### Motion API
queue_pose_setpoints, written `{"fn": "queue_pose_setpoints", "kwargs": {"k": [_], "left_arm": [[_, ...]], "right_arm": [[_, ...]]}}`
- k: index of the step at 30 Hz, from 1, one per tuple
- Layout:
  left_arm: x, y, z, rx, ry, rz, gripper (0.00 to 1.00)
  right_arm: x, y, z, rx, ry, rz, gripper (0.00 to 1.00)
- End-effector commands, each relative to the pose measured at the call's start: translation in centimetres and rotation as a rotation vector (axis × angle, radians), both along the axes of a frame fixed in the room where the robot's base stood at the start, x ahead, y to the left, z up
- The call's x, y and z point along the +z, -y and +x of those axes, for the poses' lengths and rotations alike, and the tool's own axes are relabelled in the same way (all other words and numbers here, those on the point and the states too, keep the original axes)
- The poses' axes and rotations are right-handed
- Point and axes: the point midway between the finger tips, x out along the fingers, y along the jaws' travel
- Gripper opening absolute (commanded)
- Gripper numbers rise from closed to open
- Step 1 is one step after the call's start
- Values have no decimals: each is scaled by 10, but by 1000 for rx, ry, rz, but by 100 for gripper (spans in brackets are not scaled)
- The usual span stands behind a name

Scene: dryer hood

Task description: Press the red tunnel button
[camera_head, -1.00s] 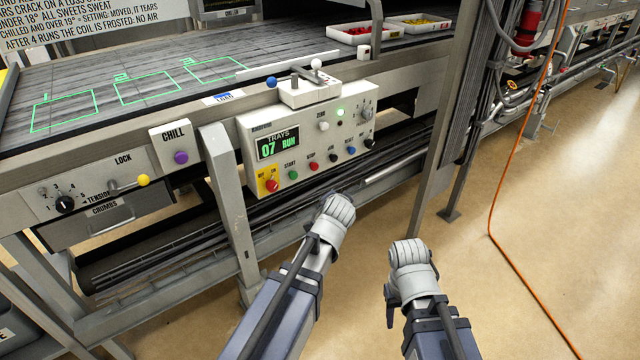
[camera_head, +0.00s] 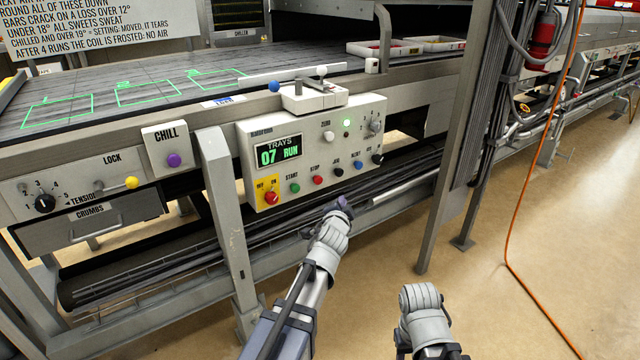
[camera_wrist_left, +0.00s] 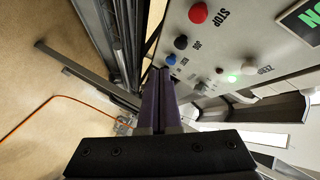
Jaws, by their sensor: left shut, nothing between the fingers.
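The white control panel (camera_head: 345,139) reads "TRAYS 07 RUN". A red STOP button (camera_head: 317,180) sits in its lower row, and a larger red button (camera_head: 271,198) sits on a yellow plate at its lower left. I cannot read which is the tunnel button. My left gripper (camera_head: 343,201) is shut and empty, just below the panel's lower right, apart from both red buttons. In the left wrist view its purple fingers (camera_wrist_left: 158,100) point along the panel, with STOP (camera_wrist_left: 198,13) above. My right wrist (camera_head: 420,300) is low, its fingers hidden.
Green, black and blue buttons (camera_head: 357,165) share the lower row. A joystick box (camera_head: 309,97) stands above the panel. A grey post (camera_head: 225,200) stands left of it and a tall column (camera_head: 455,140) right. Open floor lies at the right.

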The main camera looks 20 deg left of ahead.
Motion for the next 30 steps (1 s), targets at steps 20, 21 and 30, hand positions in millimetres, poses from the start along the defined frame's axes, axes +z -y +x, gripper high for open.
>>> {"fn": "queue_pose_setpoints", "kwargs": {"k": [20,21,30], "left_arm": [[0,-54,43,2,-1,-3,0],[0,-56,45,2,-1,-2,0],[0,-69,54,1,-1,-2,0]], "right_arm": [[0,0,0,0,0,0,50],[0,0,0,0,0,0,50],[0,0,0,0,0,0,50]]}}
